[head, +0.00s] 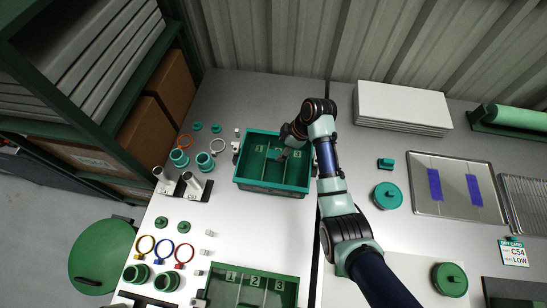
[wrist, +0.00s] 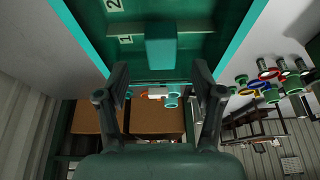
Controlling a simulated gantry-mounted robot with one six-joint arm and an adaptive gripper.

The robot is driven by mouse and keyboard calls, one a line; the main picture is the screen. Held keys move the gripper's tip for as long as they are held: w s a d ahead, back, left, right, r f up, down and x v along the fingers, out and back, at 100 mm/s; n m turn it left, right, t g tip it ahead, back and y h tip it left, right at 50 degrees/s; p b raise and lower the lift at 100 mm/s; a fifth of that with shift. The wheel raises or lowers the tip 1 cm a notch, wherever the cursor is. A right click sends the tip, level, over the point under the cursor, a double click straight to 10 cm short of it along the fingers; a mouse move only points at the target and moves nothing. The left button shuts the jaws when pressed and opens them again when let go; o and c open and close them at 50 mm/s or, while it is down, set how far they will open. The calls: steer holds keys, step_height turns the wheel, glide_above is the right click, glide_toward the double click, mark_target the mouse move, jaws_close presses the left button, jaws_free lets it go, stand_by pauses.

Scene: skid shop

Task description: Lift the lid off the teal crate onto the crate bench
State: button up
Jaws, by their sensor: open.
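The teal crate (head: 242,176) stands on the grey bench in the middle of the head view, with numbered labels showing inside its rim. It also fills the top of the wrist view (wrist: 88,35). A teal block (wrist: 160,48) shows over the crate, centred between my fingers; I cannot tell whether it is a handle on the lid. No opaque lid is clear to see. My gripper (head: 281,154) is over the crate. In the wrist view my gripper (wrist: 158,72) is open, its fingers either side of the block's line and nothing between them.
A green crate (head: 254,303) stands nearer on the bench. Rings, couplings and two white tubes (head: 193,182) lie left of the teal crate. A teal round cover (head: 387,195), a metal tray (head: 454,193) and a white stack (head: 402,106) occupy the right bench.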

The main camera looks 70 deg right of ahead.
mark_target(276, 154)
steer(key=b+x, duration=0.1)
steer(key=x, duration=0.3)
steer(key=shift+a+f, duration=0.15)
steer(key=shift+f, duration=0.15)
steer(key=shift+w+f+b, duration=0.2)
steer(key=shift+f+b, duration=0.1)
steer(key=shift+c, duration=0.3)
jaws_close()
